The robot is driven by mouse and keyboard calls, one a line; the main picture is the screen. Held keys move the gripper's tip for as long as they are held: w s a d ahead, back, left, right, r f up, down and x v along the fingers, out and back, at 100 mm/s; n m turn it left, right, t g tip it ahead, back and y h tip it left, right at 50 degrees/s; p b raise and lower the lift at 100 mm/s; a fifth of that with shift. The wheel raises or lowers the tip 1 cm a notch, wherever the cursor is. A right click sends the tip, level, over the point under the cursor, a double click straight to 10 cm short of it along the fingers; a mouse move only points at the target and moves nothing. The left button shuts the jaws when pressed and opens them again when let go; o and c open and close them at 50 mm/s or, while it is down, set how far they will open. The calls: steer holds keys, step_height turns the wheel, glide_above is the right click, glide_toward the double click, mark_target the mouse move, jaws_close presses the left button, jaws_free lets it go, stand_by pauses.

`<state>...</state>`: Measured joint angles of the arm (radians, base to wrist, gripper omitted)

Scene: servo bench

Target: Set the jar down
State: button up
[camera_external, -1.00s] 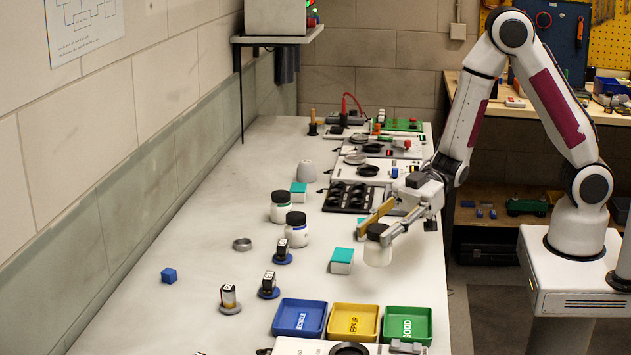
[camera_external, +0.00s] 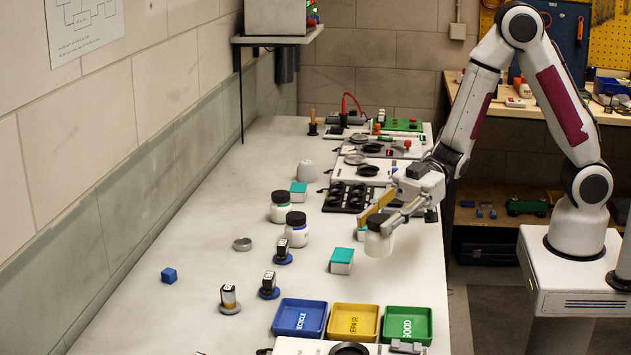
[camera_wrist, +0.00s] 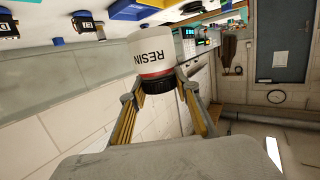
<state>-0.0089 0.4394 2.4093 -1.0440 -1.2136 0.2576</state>
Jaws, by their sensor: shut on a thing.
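My gripper (camera_external: 374,214) is shut on a white jar (camera_external: 379,244) with a dark lid. The jar hangs upright below the fingers near the bench's right edge, to the right of a teal-topped white block. It appears to be above the bench top, but the exact gap cannot be told. In the wrist view the jar (camera_wrist: 155,52) shows a RESIN label upside down, and the gripper's fingers (camera_wrist: 159,93) close around its black lid. The white bench (camera_external: 200,215) lies beneath.
Two similar white jars (camera_external: 283,208) (camera_external: 297,229) stand left of my gripper. A teal-topped block (camera_external: 342,261) is just left of the held jar. Blue, yellow and green trays (camera_external: 300,335) (camera_external: 353,337) (camera_external: 407,340) line the front.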

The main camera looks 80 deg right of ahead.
steer(key=shift+a, duration=0.1)
steer(key=shift+s+a+f, duration=0.2)
steer(key=shift+a+f, duration=0.1)
steer(key=shift+f, duration=0.1)
steer(key=shift+w+a+f, duration=0.2)
steer(key=shift+a+f, duration=0.05)
steer(key=w+d+m+t+h, duration=0.2)
steer(key=w+h, duration=0.1)
steer(key=w, duration=0.7)
steer(key=w+d+r+m+t+h, duration=0.1)
steer(key=w+d+m+t+h, duration=0.1)
steer(key=w, duration=0.9)
steer(key=w+d+m+t+h, duration=0.2)
steer(key=w+d+m+h, duration=0.2)
steer(key=w, duration=0.7)
steer(key=shift+r+t, duration=0.3)
steer(key=shift+r, duration=0.05)
steer(key=shift+f, duration=0.1)
step_height(320, 180, down, 6)
